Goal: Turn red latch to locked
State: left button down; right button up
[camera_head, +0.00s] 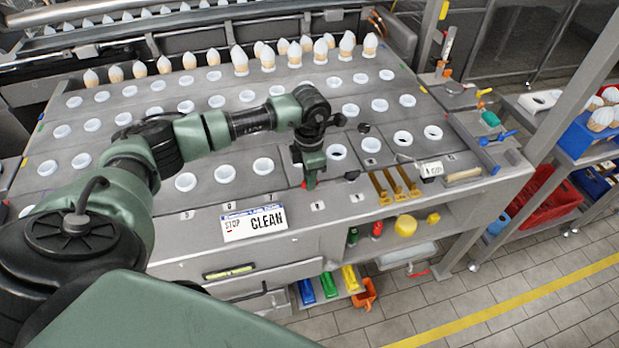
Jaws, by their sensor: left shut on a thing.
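My left arm reaches in from the left across the grey worktop (130,115). My right gripper is not in view.
Rows of white ring holders (263,166) cover the worktop, with several cones (240,62) at the back. Open floor lies at the lower right.

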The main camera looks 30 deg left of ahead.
pick_arm(q)
jog(key=n+b, duration=0.2)
jog(key=n, duration=0.2)
jog(key=shift+n, duration=0.3)
jog(key=n+b, duration=0.2)
jog(key=n, duration=0.3)
jog(key=shift+n, duration=0.3)
jog(key=n+b, duration=0.1)
jog(key=n, duration=0.2)
jog(key=shift+w+r+n+b, duration=0.1)
jog(key=shift+n+b, duration=0.35)
jog(key=shift+n, duration=1.55)
jog(key=c, duration=1.5)
grip_release()
